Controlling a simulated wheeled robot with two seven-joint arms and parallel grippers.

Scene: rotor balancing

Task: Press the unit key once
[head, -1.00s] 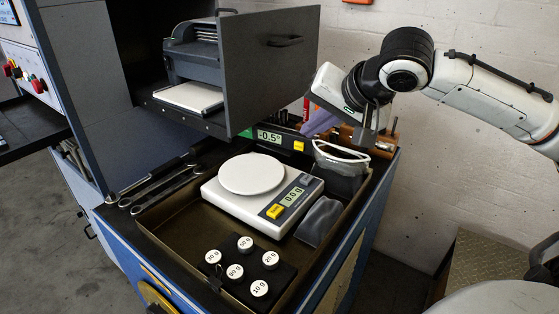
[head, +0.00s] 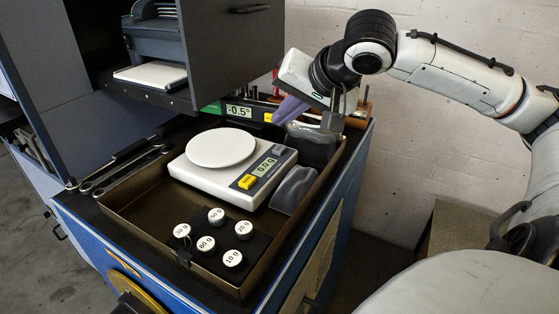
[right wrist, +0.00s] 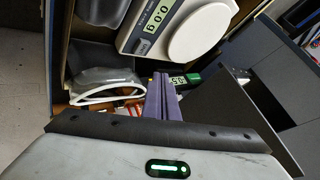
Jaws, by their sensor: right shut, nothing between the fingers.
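The green digital level (head: 212,107) stands at the back of the bench. Its display reads -0.5°, and a yellow key (head: 268,117) sits at its right end. My right gripper (head: 277,117) has purple fingers, shut and empty, pointing down right beside that key. I cannot tell whether the tips touch it. In the right wrist view the shut fingers (right wrist: 160,82) are beside the level's display (right wrist: 178,83). A white scale (head: 215,182) stands in front; it reads 0.0 g and has its own yellow key (head: 245,181). My left gripper is out of view.
Several round weights (head: 205,243) sit in a black holder inside the brown tray (head: 120,200). Safety glasses (head: 312,130) and a grey pouch (head: 294,190) lie right of the scale. Wrenches (head: 120,170) lie at left. A dark cabinet door (head: 235,50) stands close behind the level.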

